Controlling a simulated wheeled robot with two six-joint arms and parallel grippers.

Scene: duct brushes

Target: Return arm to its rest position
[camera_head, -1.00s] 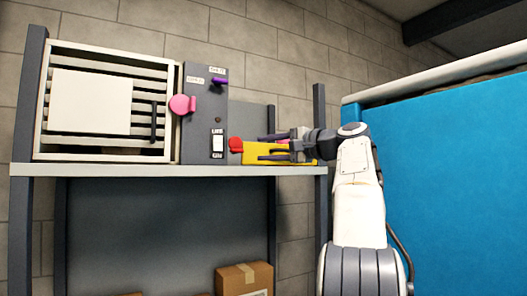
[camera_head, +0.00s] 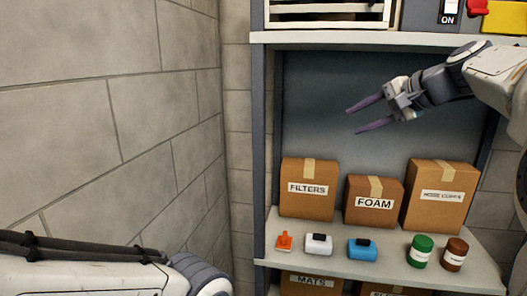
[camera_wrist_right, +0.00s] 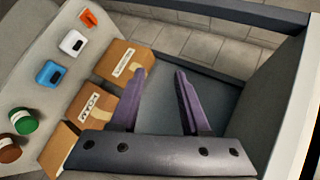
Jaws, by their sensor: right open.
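My right gripper (camera_head: 368,115) is open and empty in the head view. Its arm comes in from the right, and its purple fingers point left in the space between the upper shelf and the boxes below. In the right wrist view the two fingers (camera_wrist_right: 160,98) stand apart with nothing between them. My left arm (camera_head: 90,270) crosses the lower left of the head view; its gripper is out of frame.
Boxes labelled FILTERS (camera_head: 308,190), FOAM (camera_head: 373,200) and a third box (camera_head: 438,195) stand on the lower shelf (camera_head: 340,262). Before them are an orange tool (camera_head: 284,241), white (camera_head: 319,244) and blue (camera_head: 362,249) items, and green (camera_head: 420,251) and brown (camera_head: 455,253) jars. The upper shelf (camera_head: 360,38) is above.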

